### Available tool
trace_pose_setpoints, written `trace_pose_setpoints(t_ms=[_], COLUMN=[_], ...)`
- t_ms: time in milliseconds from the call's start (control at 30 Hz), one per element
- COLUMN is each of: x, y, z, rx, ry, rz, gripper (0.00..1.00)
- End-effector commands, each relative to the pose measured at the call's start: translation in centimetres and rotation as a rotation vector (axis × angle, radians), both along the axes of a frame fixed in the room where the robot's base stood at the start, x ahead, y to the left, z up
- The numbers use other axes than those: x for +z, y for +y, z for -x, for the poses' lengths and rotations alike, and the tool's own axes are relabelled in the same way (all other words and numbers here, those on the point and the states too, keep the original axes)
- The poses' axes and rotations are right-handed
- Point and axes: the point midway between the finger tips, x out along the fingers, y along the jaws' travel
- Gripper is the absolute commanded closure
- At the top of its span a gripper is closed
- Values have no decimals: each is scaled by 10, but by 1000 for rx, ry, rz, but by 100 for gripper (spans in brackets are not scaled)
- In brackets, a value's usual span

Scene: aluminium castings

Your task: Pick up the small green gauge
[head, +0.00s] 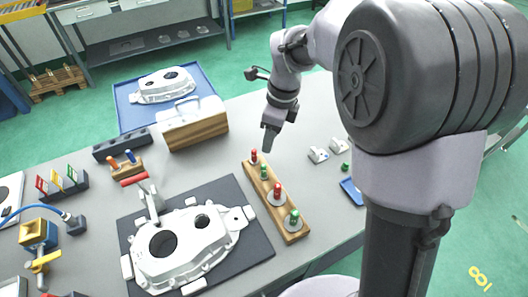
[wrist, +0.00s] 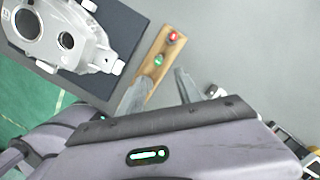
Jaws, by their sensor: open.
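The small green gauge (head: 264,173) stands upright in the long wooden rack (head: 286,206), between a small red gauge (head: 254,156) and a larger red one (head: 277,190). A larger green gauge (head: 294,217) stands at the near end. My gripper (head: 268,146) is above the far end of the rack. In the wrist view my gripper (wrist: 162,76) is open and empty, its fingers pointing towards the rack. There the small green gauge (wrist: 158,60) shows just beyond the fingertips, with the small red gauge (wrist: 172,37) further up. The rack's lower part is hidden.
Left of the rack, a grey casting (head: 180,243) lies on a dark mat (head: 257,250). A wooden-based box (head: 195,134) stands behind. Small metal parts (head: 318,154) and a blue tray (head: 351,191) lie to the right, with bare table between.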

Motion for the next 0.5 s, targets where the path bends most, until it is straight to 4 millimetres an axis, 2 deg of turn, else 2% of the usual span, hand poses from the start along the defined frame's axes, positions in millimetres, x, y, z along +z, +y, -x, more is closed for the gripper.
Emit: trace_pose_setpoints(t_ms=[33,200,433,500], x=[-24,-68,-90,-102], y=[2,8,12,13], z=[0,-3,-3,-2], rx=[2,2,3,4], ry=[3,1,0,0], rz=[1,1,0,1], gripper=[59,59,59,59])
